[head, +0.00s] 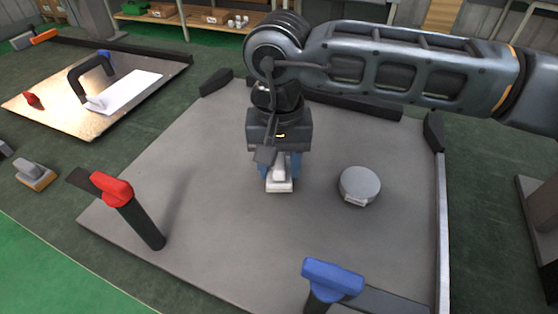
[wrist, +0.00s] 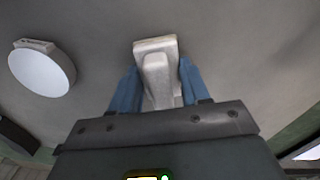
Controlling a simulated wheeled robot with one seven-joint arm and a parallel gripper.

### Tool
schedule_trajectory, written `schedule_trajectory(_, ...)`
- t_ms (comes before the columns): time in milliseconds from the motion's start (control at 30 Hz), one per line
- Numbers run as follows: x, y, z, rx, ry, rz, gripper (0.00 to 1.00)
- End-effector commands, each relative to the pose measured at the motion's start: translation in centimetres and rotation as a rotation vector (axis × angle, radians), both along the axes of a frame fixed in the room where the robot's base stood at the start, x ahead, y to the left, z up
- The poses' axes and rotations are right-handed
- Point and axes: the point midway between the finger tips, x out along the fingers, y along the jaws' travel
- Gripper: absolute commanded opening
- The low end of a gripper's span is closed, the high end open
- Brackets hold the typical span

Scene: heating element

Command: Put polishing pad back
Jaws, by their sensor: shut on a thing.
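The polishing pad (head: 279,186) looks like a small pale block with a raised grip, over the middle of the grey board (head: 215,215). My gripper (head: 281,166) points down, its blue fingers on both sides of the pad's grip. The wrist view shows the pad (wrist: 155,46) between the fingers of my gripper (wrist: 158,82), its flat base beyond the fingertips. I cannot tell whether the pad touches the board or hangs just above it.
A round grey disc (head: 360,185) lies right of the pad. A red-topped post (head: 113,190) and a blue-topped clamp (head: 331,279) stand at the board's near side. A grey block with an orange base (head: 36,177) lies at left. A metal plate (head: 55,108) holds a white sheet (head: 127,91).

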Motion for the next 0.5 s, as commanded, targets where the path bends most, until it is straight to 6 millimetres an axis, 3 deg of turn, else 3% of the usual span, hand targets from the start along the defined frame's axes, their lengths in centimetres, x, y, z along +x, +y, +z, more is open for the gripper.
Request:
schedule_trajectory(167, 0.01, -0.01, -0.41, 0.0, -0.001, 0.0, 0.22)
schedule_trajectory(200, 0.01, -0.01, -0.32, 0.0, -0.001, 0.0, 0.48)
schedule_trajectory(433, -0.01, 0.0, -0.26, 0.0, 0.0, 0.0, 0.7)
schedule_trajectory(500, -0.01, 0.0, -0.26, 0.0, 0.0, 0.0, 0.72)
